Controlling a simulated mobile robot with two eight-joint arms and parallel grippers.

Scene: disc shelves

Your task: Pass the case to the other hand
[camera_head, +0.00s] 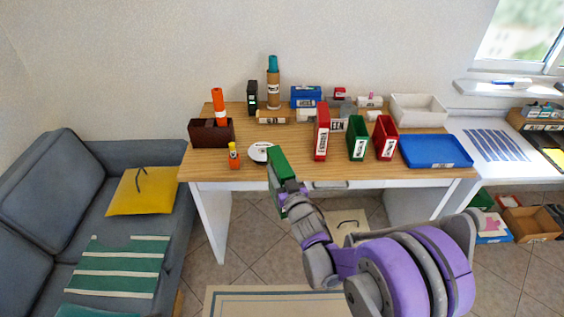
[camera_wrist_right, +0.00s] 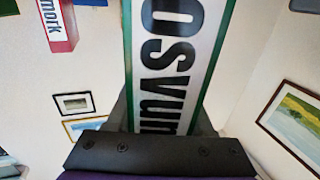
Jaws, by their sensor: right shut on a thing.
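My right gripper (camera_head: 287,190) reaches out from the lower right in the head view. It is shut on a green case (camera_head: 279,172), held upright in front of the table's front edge. In the right wrist view the case (camera_wrist_right: 178,60) fills the middle, with a white label of large black letters and a green border. The gripper's dark body (camera_wrist_right: 160,155) shows below it. My left gripper is in neither view.
A wooden table (camera_head: 300,171) holds a white disc (camera_head: 261,152), red binders (camera_head: 322,132), a green binder (camera_head: 357,138), a blue tray (camera_head: 435,151) and a dark box (camera_head: 211,132). A grey sofa (camera_head: 60,215) stands left.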

